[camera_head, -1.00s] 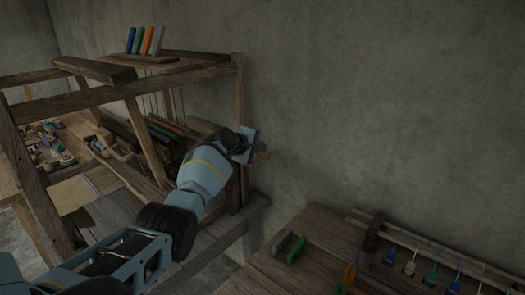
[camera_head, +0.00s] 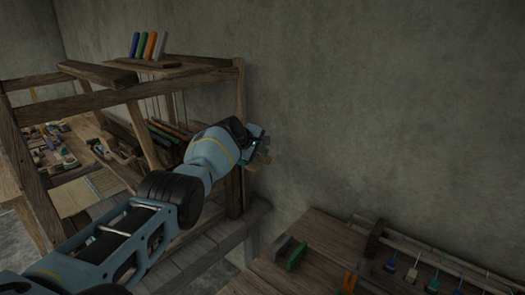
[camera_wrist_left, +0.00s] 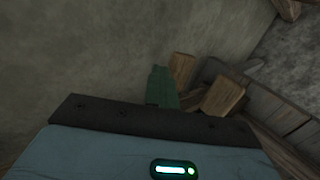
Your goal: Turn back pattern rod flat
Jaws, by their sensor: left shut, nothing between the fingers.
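Several long rods (camera_head: 168,134), green and reddish, lie side by side inside the loom frame, partly hidden behind my left arm. I cannot tell which is the back pattern rod or how it is turned. My left gripper (camera_head: 261,148) is shut and empty beyond the loom's right rear post, close to the wall. A small wooden end piece (camera_head: 262,158) shows beside its fingers; I cannot tell whether they touch. In the left wrist view, wooden blocks (camera_wrist_left: 222,96) and a green upright piece (camera_wrist_left: 161,87) show just past the gripper's dark edge. My right gripper is not in view.
The loom's wooden post (camera_head: 240,100) stands close by my left wrist. Blue, green, orange and grey pieces (camera_head: 148,46) stand on the loom's top shelf. A wooden bench (camera_head: 325,258) at the lower right holds coloured tools. Bare wall (camera_head: 390,110) lies beyond.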

